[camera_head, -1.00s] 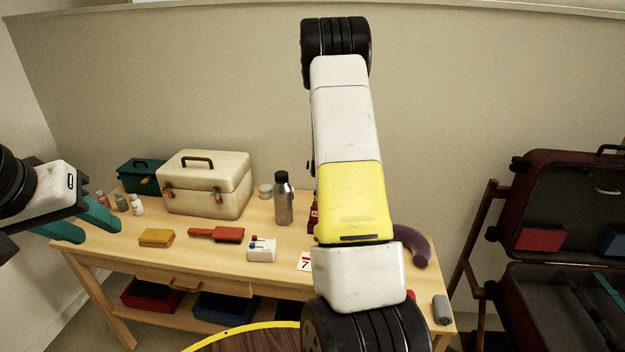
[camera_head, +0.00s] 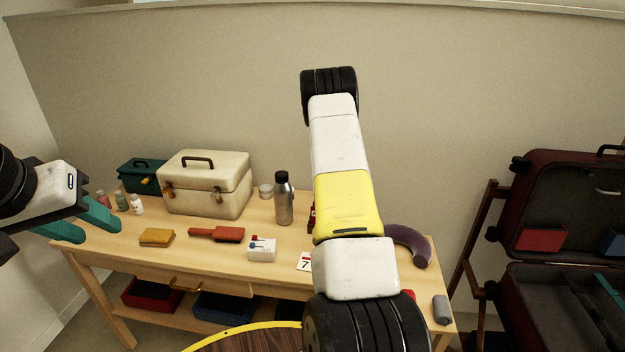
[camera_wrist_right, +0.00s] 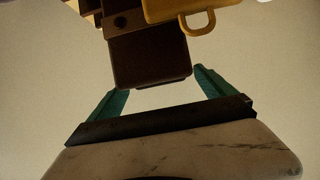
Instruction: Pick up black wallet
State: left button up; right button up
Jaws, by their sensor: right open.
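My right gripper (camera_wrist_right: 160,81) shows in the right wrist view with its two teal fingers apart. A dark brown, block-like thing (camera_wrist_right: 150,62) with a round stud lies just beyond and between the fingertips; I cannot tell whether it is the black wallet or whether the fingers touch it. In the head view my right arm blocks the middle of the scene and its gripper is out of sight. No black wallet can be made out on the table there. My left gripper (camera_head: 100,234) is open and empty at the table's left end.
A yellow thing with a loop handle (camera_wrist_right: 190,12) adjoins the brown thing. The wooden table (camera_head: 120,255) holds a cream case (camera_head: 205,190), a steel bottle (camera_head: 284,205), a red brush (camera_head: 225,234) and a mustard item (camera_head: 156,237). An open suitcase (camera_head: 570,200) stands at right.

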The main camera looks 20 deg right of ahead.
jog(key=shift+c, duration=0.4)
grip_shut()
jog(key=shift+r, duration=0.1)
